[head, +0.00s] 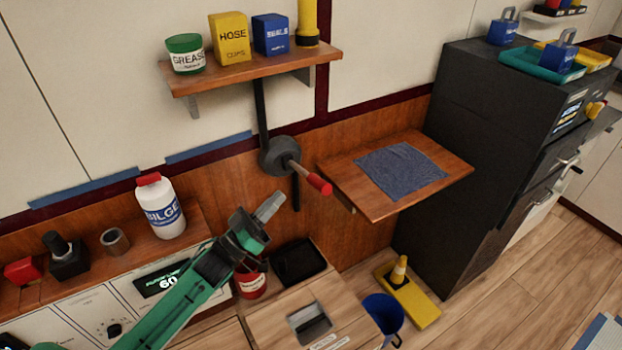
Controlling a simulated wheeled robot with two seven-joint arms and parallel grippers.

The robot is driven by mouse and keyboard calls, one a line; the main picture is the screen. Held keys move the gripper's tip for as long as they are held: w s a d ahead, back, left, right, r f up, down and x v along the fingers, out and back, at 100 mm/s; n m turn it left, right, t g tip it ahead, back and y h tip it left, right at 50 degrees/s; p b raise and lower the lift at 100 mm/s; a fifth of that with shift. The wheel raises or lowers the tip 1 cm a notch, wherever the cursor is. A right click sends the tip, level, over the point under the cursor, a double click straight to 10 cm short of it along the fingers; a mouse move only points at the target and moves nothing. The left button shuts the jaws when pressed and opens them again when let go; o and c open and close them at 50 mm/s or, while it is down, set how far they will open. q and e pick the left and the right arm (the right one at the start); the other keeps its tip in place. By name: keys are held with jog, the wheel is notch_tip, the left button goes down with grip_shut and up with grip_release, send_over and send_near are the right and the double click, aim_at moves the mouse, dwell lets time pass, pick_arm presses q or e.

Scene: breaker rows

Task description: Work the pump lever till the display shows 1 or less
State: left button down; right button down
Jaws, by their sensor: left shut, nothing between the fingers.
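The pump lever (318,183) has a red grip on a metal rod. It sticks out from a round dark hub (280,156) on the wood-panelled wall, pointing down and to the right. The dark display (162,280) on the white panel at the lower left reads 60 below a line of small green text. My left gripper (268,207) is shut and empty, at the end of a green arm. In the picture it is below and left of the red grip, with a visible gap between them. My right gripper is out of view.
A wall shelf (250,68) with several containers hangs above the hub. A wooden fold-out board (368,206) with a blue cloth (401,171) is just right of the lever. A white bilge bottle (161,208) stands on the left ledge. A dark cabinet (470,130) stands at the right.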

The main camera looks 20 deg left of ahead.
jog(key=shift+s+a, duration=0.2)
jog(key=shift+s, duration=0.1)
